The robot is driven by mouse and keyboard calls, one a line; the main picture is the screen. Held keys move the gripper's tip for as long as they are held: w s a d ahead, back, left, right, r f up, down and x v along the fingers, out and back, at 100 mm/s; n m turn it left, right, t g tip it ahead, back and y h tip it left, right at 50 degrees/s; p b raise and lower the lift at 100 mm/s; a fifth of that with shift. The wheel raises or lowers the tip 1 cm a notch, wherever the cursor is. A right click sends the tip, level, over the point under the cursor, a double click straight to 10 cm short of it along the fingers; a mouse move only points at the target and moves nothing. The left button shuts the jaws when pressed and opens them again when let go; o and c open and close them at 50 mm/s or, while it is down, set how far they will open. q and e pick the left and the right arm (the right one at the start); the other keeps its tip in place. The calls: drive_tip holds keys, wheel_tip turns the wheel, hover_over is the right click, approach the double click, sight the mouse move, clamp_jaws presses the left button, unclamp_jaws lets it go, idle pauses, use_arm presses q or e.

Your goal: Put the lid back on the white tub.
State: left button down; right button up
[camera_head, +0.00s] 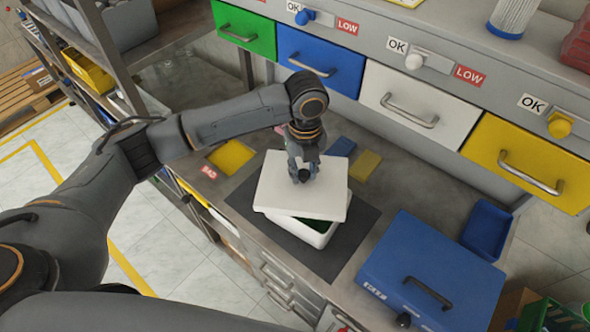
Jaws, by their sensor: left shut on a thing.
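The white tub (318,237) stands on a dark mat on the workbench. Its white lid (325,192) is over it, turned relative to the tub and overhanging its left side. A strip of dark green contents (300,222) shows between the lid and the near rim. My left gripper (303,177) points down at the middle of the lid, shut on the lid's dark knob. I cannot tell whether the lid touches the rim. My right gripper is not in view.
The dark mat (255,219) lies around the tub. A blue case (432,265) with a black handle stands to the right. Green, blue, white and yellow drawers (418,105) line the back above the bench. A shelf rack (112,55) stands at the left.

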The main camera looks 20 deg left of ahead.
sight(309, 180)
use_arm(q)
drive_tip(key=m, duration=0.2)
drive_tip(key=w+m+p, duration=0.1)
drive_tip(key=shift+d+r, duration=0.25)
drive_tip(key=shift+r, duration=0.05)
drive_tip(key=shift+w+d+m, duration=0.2)
drive_tip(key=shift+w+m, duration=0.1)
drive_tip(key=shift+m, duration=0.7)
drive_tip(key=shift+f+b, duration=0.85)
drive_tip(key=shift+f, duration=0.45)
wheel_tip(309, 180, down, 3)
drive_tip(key=b, duration=0.2)
drive_tip(key=shift+r+b, duration=0.2)
drive_tip(key=shift+b, duration=0.1)
drive_tip(key=shift+f, duration=0.55)
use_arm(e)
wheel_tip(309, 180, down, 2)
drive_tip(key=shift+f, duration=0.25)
use_arm(q)
drive_tip(key=shift+p, duration=0.75)
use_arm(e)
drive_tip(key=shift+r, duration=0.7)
use_arm(q)
drive_tip(key=shift+f, duration=0.8)
drive_tip(key=shift+f, duration=0.5)
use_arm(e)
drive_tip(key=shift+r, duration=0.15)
